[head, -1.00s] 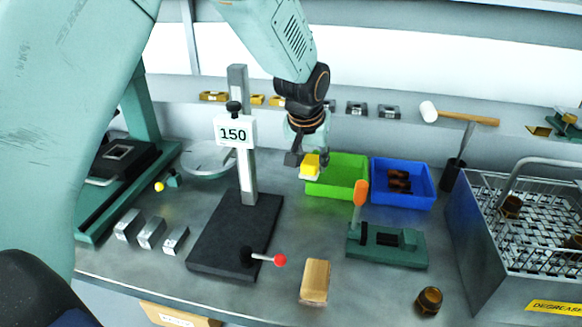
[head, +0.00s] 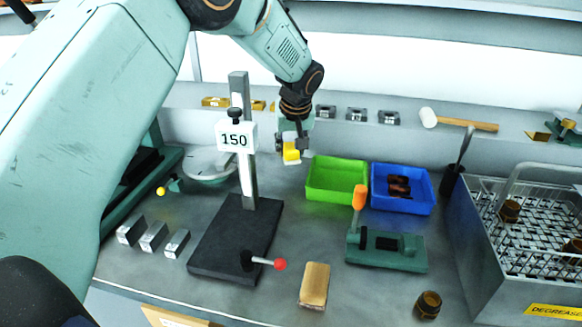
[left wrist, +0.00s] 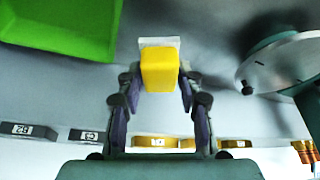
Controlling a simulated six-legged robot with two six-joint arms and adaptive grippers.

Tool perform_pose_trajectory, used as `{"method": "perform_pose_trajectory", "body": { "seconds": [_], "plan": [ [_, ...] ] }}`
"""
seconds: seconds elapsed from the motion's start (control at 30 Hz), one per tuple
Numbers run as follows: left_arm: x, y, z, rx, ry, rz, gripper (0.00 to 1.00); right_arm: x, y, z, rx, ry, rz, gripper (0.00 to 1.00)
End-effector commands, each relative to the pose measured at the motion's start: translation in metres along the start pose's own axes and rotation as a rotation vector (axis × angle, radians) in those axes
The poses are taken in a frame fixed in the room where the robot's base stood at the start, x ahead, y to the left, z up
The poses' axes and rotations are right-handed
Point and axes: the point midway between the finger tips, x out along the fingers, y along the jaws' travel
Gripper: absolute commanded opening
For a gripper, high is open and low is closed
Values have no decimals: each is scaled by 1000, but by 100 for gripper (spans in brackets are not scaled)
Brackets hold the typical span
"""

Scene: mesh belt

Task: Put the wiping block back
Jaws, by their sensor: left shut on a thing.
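The wiping block (head: 291,151) is yellow with a pale layer on its lower side. My left gripper (head: 293,144) is shut on it and holds it in the air, left of the green bin and right of the column marked 150. In the left wrist view the block (left wrist: 160,68) sits between the two fingertips of the gripper (left wrist: 158,82), with its pale edge showing beyond. My right gripper is not in view.
A green bin (head: 337,199) and a blue bin (head: 430,203) stand right of the block. The stand marked 150 (head: 236,136) rises close to the left. A round plate (head: 208,178) is behind it. A back ledge (head: 420,123) carries small blocks and a mallet.

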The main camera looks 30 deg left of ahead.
Motion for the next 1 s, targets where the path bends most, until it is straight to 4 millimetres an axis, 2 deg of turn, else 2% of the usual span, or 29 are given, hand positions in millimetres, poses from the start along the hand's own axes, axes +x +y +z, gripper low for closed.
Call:
{"method": "perform_pose_trajectory", "body": {
  "seconds": [0.03,0.27,0.47,0.87,0.9,1.0],
  "plan": [
    [7,0,3,0,-1,0,11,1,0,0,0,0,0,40],
    [22,0,9,2,0,1,11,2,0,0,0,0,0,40],
    [46,0,19,2,0,2,11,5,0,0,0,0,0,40],
    [50,0,21,1,1,2,11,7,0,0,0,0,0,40],
    [50,0,20,1,1,2,40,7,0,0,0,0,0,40],
    [49,0,20,1,1,2,48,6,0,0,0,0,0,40]
  ]
}}
